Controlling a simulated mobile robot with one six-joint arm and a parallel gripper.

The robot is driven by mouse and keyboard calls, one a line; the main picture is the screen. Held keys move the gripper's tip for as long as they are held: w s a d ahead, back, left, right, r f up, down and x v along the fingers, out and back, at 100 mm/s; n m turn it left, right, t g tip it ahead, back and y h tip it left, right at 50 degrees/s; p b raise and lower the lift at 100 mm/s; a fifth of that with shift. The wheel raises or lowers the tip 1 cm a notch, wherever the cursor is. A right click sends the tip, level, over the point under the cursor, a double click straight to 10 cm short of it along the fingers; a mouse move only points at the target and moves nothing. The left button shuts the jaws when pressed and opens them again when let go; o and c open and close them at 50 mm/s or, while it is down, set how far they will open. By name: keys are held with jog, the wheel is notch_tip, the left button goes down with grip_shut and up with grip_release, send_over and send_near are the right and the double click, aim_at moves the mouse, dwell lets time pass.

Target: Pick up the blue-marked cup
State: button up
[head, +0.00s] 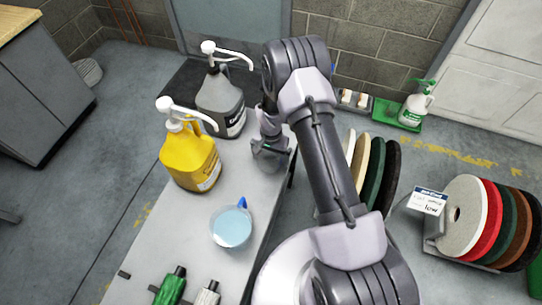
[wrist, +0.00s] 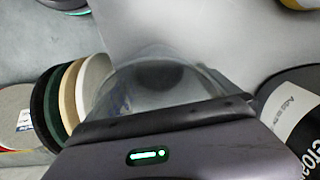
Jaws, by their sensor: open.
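My gripper (head: 270,138) is open over the far right part of the grey bench, beside the grey jug. A clear cup-like vessel (wrist: 165,65) shows just past the dark gripper edge in the wrist view, with a small bluish patch on its left side. Its outline also shows below my gripper in the head view (head: 272,154); I cannot tell whether the jaws touch it. A round container of light blue liquid (head: 231,230) with a blue tip at its rim stands nearer on the bench. I cannot tell for certain which is the blue-marked cup.
A yellow pump jug (head: 190,160) and a grey pump jug (head: 222,102) stand at the bench's left and back. Green (head: 171,287) and white (head: 207,293) bottles lie at the front. Racks of round pads (head: 374,175) stand to the right.

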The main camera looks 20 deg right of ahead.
jog(key=shift+r, duration=0.1)
jog(key=c, duration=1.3)
jog(key=shift+r, duration=0.25)
jog(key=shift+c, duration=0.2)
notch_tip(320, 180, up, 4)
jog(key=shift+w+f+p, duration=0.1)
jog(key=shift+f+p, duration=0.1)
jog(key=shift+p, duration=0.9)
jog(key=s+a+p, duration=0.1)
jog(key=s+p, duration=0.2)
jog(key=s, duration=1.3)
jog(key=w+r+n, duration=0.3)
jog(key=r, duration=0.9)
jog(key=w+d+r+n+b, duration=0.1)
jog(key=w+r+n, duration=0.2)
jog(key=r, duration=0.9)
jog(key=shift+w+r+n, duration=0.3)
jog(key=shift+w+n, duration=0.1)
jog(key=shift+w, duration=0.25)
jog(key=shift+d, duration=0.1)
